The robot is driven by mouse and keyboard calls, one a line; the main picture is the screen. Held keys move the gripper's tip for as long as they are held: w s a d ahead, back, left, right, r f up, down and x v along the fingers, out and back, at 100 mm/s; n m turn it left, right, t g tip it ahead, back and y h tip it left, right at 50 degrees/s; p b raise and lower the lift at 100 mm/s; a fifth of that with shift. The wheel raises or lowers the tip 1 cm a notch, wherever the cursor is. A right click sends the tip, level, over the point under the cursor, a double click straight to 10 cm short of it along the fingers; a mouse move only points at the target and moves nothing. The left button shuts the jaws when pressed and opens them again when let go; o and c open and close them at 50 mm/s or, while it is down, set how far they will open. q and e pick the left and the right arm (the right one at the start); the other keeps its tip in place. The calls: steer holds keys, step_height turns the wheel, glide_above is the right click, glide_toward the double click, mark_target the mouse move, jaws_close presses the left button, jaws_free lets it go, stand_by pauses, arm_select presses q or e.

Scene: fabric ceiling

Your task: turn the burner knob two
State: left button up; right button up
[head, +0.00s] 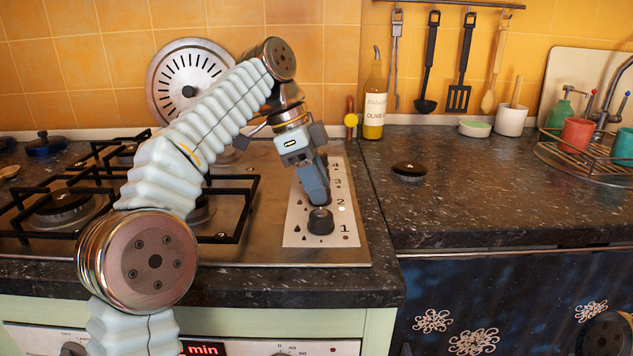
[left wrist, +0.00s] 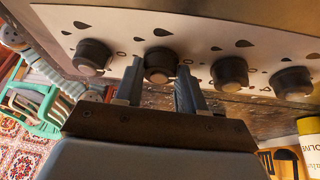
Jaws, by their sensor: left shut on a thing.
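The white burner panel (head: 300,228) on the right of the hob is marked 1 to 4 from front to back. In the left wrist view four dark knobs sit in a row. My left gripper (head: 318,192) points down at the panel near the 2. Its fingers (left wrist: 160,80) are on either side of the second knob from the left, burner knob two (left wrist: 159,62), and are shut on it. In the head view the gripper hides this knob. Knob one (head: 320,222) stands free just in front. My right gripper is not in view.
Pan supports (head: 225,208) cover the left of the hob. An olive oil bottle (head: 374,100) stands behind the panel. A small black object (head: 409,171) lies on the right counter, and a dish rack (head: 590,158) is further right. The counter between is mostly clear.

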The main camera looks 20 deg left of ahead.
arm_select(q)
steer(key=o, duration=1)
steer(key=shift+o, duration=0.2)
